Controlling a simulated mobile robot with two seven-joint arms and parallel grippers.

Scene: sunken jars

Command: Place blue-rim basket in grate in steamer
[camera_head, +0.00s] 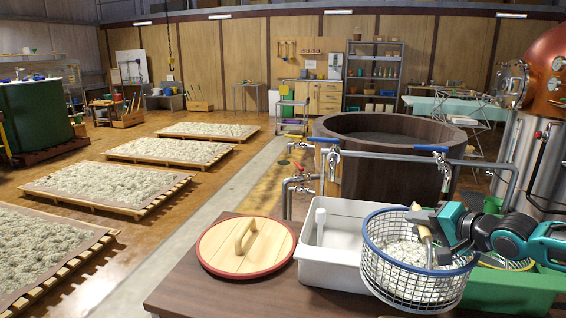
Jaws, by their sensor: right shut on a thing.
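The blue-rim basket (410,286) is a round white wire basket with pale contents inside. It is held over the front table, in front of the white tub and the green crate. My right gripper (428,226) reaches in from the right and is shut at the basket's right side; the exact contact is partly hidden by the gripper. A large round wooden vat (385,178) stands open behind the table; it may be the steamer. Its inside looks dark grey, and I cannot make out a grate. My left gripper is not in view.
A round wooden lid (222,247) with a red rim lies on the brown table (250,298). A white tub (325,272) and a green crate (512,291) flank the basket. Metal pipes (390,157) run before the vat. A copper-topped vessel (545,75) stands at right.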

